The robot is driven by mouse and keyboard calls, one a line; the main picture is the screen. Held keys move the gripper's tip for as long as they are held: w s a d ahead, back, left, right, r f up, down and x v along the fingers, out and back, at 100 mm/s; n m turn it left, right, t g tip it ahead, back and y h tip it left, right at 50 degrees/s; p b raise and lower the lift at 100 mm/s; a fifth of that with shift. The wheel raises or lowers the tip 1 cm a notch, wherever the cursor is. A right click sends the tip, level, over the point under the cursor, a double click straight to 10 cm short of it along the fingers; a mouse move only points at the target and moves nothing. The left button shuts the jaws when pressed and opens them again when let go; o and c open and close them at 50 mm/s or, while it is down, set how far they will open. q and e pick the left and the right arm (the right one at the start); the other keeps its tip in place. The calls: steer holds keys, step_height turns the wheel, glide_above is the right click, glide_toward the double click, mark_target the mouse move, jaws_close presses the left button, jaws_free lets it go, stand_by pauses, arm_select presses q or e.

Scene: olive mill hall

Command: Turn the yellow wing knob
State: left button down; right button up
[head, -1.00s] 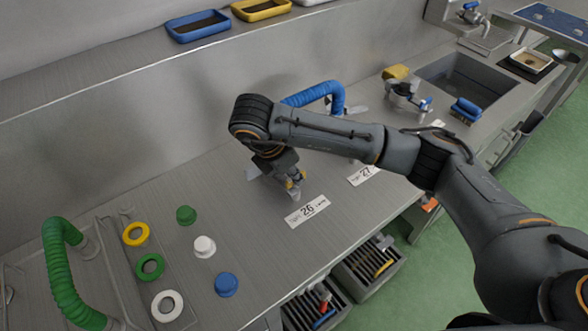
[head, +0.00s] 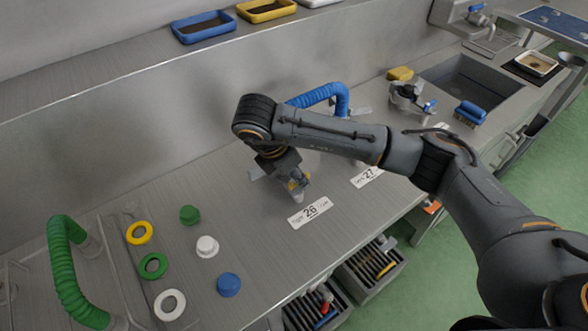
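My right arm reaches in from the right across the counter. Its gripper (head: 296,191) points down at the counter just behind the label marked 26 (head: 310,212). A small patch of yellow (head: 293,185) shows at the fingers; it may be part of the yellow wing knob, but the gripper and wrist cover most of that spot. I cannot tell whether the fingers are closed on it. A grey metal piece (head: 256,173) sticks out to the left of the gripper. My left gripper is not in view.
A green hose (head: 67,275) and several coloured rings and caps, including a yellow ring (head: 139,232) and a blue cap (head: 228,284), lie at the left. A blue hose (head: 325,93) arches behind my arm. A sink (head: 470,80) is at the back right.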

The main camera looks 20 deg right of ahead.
steer(key=v, duration=1.2)
